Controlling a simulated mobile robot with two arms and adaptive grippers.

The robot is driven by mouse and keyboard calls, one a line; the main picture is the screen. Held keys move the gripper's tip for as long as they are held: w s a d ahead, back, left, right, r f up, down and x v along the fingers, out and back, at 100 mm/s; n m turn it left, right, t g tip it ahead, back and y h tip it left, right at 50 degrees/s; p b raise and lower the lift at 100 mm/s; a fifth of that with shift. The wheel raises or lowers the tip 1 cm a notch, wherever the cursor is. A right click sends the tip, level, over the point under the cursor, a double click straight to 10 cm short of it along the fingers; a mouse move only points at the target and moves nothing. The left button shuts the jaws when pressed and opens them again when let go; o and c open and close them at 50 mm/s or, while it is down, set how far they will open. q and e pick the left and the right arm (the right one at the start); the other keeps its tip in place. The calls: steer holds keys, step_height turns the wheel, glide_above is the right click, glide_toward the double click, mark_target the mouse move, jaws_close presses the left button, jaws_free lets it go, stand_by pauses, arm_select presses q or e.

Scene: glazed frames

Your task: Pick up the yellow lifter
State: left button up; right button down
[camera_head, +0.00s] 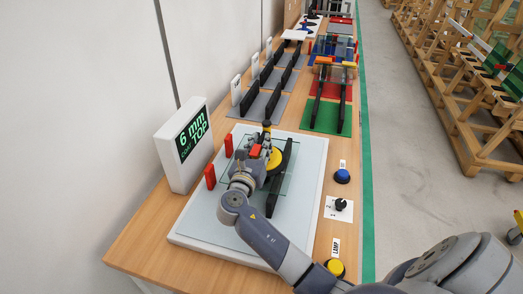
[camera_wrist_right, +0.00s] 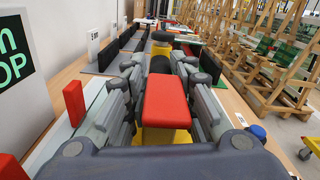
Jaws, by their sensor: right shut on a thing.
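The yellow lifter (camera_head: 275,158) is on the glass pane (camera_head: 290,186) that lies on the white board. It shows a round yellow part and a red piece (camera_head: 255,151); much of it is hidden by my right gripper. My right gripper (camera_head: 263,148) is over it and shut on it. In the right wrist view the lifter's red block (camera_wrist_right: 166,102) and yellow body lie between the fingers of the gripper (camera_wrist_right: 172,66). I cannot tell whether the lifter is raised from the glass. My left gripper is not in view.
A display (camera_head: 185,145) reading "6 mm TOP" stands left of the white board (camera_head: 215,228). Two red blocks stand on the board's left edge. A blue button (camera_head: 342,176), a black knob (camera_head: 340,204) and a yellow button (camera_head: 335,267) are on the right. Black racks stand behind.

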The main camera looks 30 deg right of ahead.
steer(key=shift+d+r, duration=0.1)
steer(key=shift+r, duration=0.2)
